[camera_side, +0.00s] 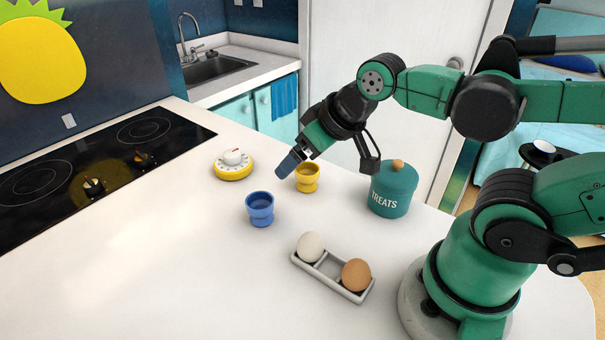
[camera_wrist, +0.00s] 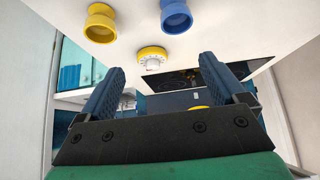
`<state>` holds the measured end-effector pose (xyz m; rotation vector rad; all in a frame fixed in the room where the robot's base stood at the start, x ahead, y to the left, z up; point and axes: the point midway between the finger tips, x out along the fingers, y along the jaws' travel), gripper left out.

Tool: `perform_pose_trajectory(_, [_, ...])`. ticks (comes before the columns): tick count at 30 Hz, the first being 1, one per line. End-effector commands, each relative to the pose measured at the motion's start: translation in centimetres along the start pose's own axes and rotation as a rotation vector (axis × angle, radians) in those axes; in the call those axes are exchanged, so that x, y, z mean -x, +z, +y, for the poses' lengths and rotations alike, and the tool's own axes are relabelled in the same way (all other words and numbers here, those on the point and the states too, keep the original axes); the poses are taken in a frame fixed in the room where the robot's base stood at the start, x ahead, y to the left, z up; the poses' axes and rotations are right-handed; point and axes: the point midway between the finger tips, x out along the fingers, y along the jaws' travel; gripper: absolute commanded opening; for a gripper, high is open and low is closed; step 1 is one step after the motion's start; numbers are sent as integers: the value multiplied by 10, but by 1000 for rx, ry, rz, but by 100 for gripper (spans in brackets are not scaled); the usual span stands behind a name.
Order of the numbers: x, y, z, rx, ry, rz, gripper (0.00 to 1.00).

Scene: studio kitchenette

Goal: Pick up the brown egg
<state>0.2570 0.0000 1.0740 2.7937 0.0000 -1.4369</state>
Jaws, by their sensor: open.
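The brown egg (camera_side: 356,274) sits in the right-hand end of a small grey egg tray (camera_side: 327,267) on the white counter. A white egg (camera_side: 311,246) sits in the tray's other end, with an empty space between them. My gripper (camera_side: 290,165) is open and empty, above the counter by the yellow egg cup, well behind and left of the brown egg in the side view. In the wrist view its two blue fingers (camera_wrist: 168,85) stand wide apart with nothing between them in grip. The brown egg does not show in the wrist view.
A yellow egg cup (camera_side: 307,178), a blue egg cup (camera_side: 260,209), a yellow timer (camera_side: 233,165) and a teal treats jar (camera_side: 393,190) stand on the counter. A black cooktop (camera_side: 95,175) lies at left. The counter's front left is clear.

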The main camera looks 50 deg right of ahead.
Motion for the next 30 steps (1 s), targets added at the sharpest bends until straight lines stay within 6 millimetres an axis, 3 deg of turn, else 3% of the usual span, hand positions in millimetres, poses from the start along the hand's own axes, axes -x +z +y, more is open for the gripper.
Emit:
perform_pose_trajectory(4, [-1, 4, -2, 57, -7, -24, 91])
perform_pose_trajectory(7, [-4, 18, -9, 239, -38, -102, 91])
perform_pose_trajectory(15, [1, 86, -33, 1120, -355, -405, 91])
perform_pose_trajectory(21, [14, 119, -40, 1575, -646, -487, 91])
perform_pose_trajectory(25, [19, 127, -41, 1691, -737, -495, 91])
perform_pose_trajectory(30, [15, 132, -42, 1712, -752, -494, 91])
